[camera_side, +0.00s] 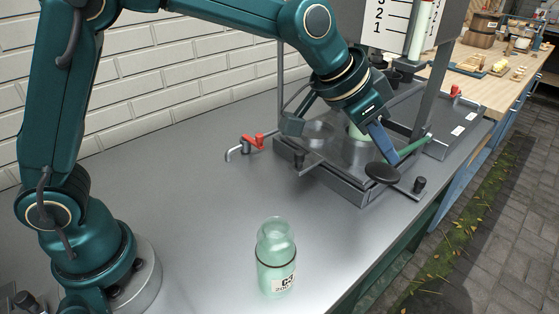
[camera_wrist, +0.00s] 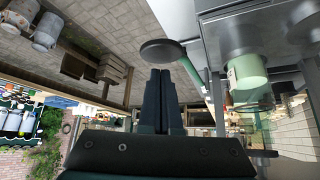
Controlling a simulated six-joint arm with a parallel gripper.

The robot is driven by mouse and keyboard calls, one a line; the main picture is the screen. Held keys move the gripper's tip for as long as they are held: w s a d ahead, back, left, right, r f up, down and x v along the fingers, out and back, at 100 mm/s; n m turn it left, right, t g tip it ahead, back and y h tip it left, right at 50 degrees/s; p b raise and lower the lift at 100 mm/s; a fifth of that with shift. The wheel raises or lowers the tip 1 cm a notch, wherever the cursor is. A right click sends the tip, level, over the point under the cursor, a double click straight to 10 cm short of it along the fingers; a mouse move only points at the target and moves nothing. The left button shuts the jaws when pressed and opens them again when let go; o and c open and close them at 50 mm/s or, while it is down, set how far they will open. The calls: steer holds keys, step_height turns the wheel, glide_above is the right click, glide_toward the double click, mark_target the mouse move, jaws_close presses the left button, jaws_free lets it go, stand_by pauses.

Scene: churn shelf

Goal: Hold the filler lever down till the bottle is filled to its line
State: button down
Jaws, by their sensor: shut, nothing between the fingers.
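The filler lever is a green rod (camera_side: 414,146) ending in a black round pad (camera_side: 382,173). In the wrist view the pad (camera_wrist: 163,50) lies just beyond my fingertips, with the green rod (camera_wrist: 190,70) running down to the right. My gripper (camera_side: 394,158) is shut and empty, its blue fingers angled down by the lever; I cannot tell whether they touch it. A translucent green bottle (camera_side: 275,255) with a dark ring and white label stands upright on the front bench. A pale green object (camera_wrist: 247,76) shows at the filler, partly hidden by my wrist in the side view.
The filler's metal tray (camera_side: 350,185) has black knobs at its edge. A red-handled tap (camera_side: 252,142) is to its left. A numbered scale board (camera_side: 392,22) rises behind.

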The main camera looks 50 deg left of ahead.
mark_target(376, 171)
stand_by(0.6)
steer(key=shift+f, duration=0.8)
steer(key=shift+f, duration=0.9)
steer(key=shift+s+f, duration=0.15)
steer(key=shift+f, duration=0.55)
steer(key=shift+s+f, duration=0.1)
steer(key=shift+f, duration=0.7)
